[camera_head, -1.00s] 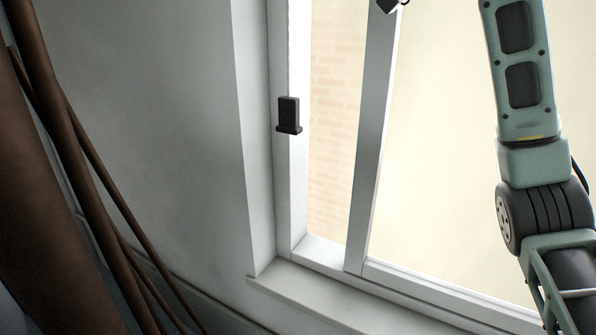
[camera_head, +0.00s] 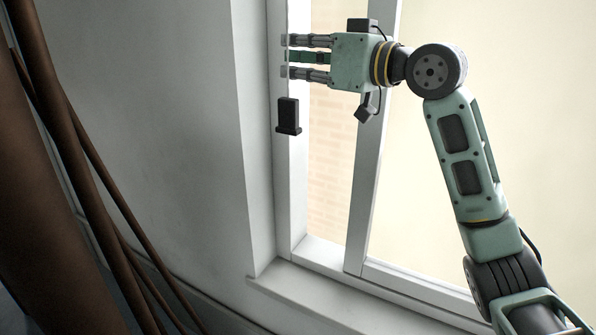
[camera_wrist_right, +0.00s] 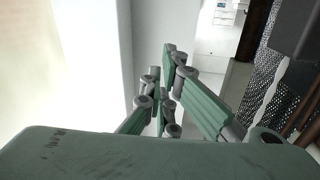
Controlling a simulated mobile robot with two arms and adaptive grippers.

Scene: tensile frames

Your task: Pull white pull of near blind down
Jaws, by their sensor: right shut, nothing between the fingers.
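No blind and no white pull can be made out for certain in either view. My right gripper (camera_head: 287,58) is in front of the window's left frame in the head view, its fingers pointing left. It is shut and empty, just above a small black fitting (camera_head: 288,115) on the frame; I cannot tell whether it touches the frame. In the right wrist view my right gripper's fingers (camera_wrist_right: 167,85) show with nothing held between them. My left gripper is out of view.
The window (camera_head: 365,175) has white uprights and a white sill (camera_head: 330,305) below. A grey wall (camera_head: 160,130) stands to the left, with brown poles (camera_head: 75,150) before it. The wrist view shows a dark mesh surface (camera_wrist_right: 265,85) at the right.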

